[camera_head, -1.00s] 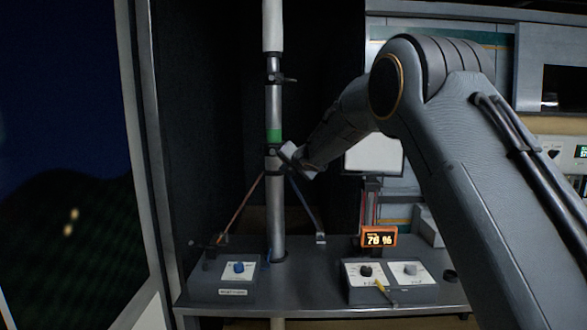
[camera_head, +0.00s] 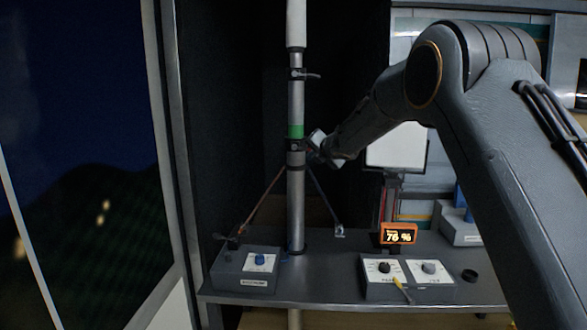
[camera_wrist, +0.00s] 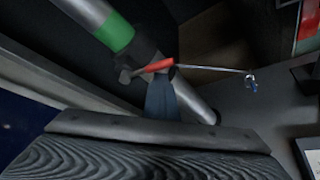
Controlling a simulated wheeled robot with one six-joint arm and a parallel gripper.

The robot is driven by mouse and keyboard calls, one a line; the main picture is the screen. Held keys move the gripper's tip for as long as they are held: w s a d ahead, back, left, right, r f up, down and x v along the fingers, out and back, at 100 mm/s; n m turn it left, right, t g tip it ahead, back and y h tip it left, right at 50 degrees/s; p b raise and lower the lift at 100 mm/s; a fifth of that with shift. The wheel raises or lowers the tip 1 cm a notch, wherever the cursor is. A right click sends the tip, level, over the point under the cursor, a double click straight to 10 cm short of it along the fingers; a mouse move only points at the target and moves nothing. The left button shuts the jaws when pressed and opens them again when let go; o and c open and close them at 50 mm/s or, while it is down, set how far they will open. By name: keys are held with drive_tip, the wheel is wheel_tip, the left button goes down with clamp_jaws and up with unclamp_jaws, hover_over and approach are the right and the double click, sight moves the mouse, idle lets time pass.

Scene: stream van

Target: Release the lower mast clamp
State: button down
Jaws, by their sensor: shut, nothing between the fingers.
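The mast (camera_head: 296,205) stands upright through the bench, with a green band (camera_head: 295,132) around it. The lower mast clamp (camera_head: 294,146) is a dark collar just below the band. In the wrist view the mast runs diagonally, and the dark clamp (camera_wrist: 128,74) shows beside a red handle-like piece (camera_wrist: 158,67). My gripper (camera_head: 314,152) is just right of the lower clamp, seen small in the head view. In the wrist view its shut fingers (camera_wrist: 163,82) reach close to the red piece; I cannot tell whether they touch. Nothing is held.
An upper clamp (camera_head: 297,74) with a lever sits higher on the mast. Two stays slope down to the bench (camera_head: 325,270). A box with a blue knob (camera_head: 259,259), a two-knob box (camera_head: 398,292) and an orange display (camera_head: 398,233) stand on it.

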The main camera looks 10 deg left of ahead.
drive_tip(key=shift+w+d+r, duration=0.15)
drive_tip(key=shift+r, duration=0.4)
wheel_tip(320, 180, down, 5)
drive_tip(key=s+b, duration=0.1)
drive_tip(key=b, duration=0.5)
drive_tip(key=s+d+r+b, duration=0.1)
drive_tip(key=s+r+b, duration=0.1)
drive_tip(key=s+r, duration=0.3)
drive_tip(key=s, duration=0.3)
drive_tip(key=shift+s, duration=0.3)
